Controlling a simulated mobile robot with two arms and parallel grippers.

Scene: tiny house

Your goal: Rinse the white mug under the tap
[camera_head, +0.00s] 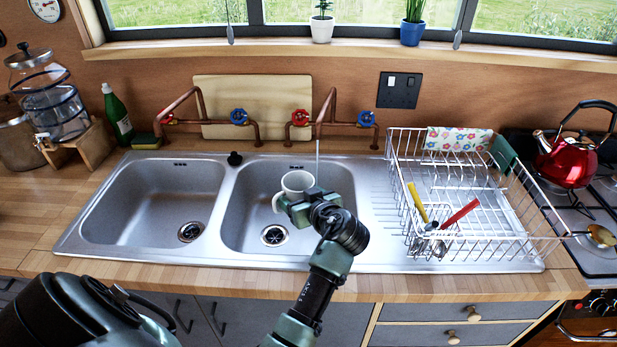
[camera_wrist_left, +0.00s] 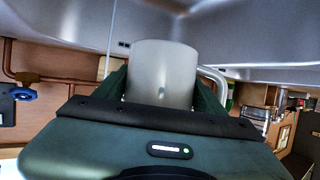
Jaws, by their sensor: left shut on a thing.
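The white mug (camera_head: 297,183) is held over the right sink basin (camera_head: 254,205), with its handle on the left. My left gripper (camera_head: 297,205) is shut on it. In the left wrist view the mug (camera_wrist_left: 163,72) sits between the two fingers, and its handle shows at the right. The right copper tap (camera_head: 331,103) has a red knob (camera_head: 300,117) and a blue knob (camera_head: 366,119). A thin stream of water (camera_head: 317,160) falls from it, just right of the mug. The stream looks apart from the mug; its lower end is hidden. My right gripper is not in view.
The left basin (camera_head: 150,205) is empty, with a second copper tap (camera_head: 200,100) behind it. A wire dish rack (camera_head: 405,165) stands right of the basins. A red kettle (camera_head: 566,163) is on the stove. A green bottle (camera_head: 117,115) stands at the back left.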

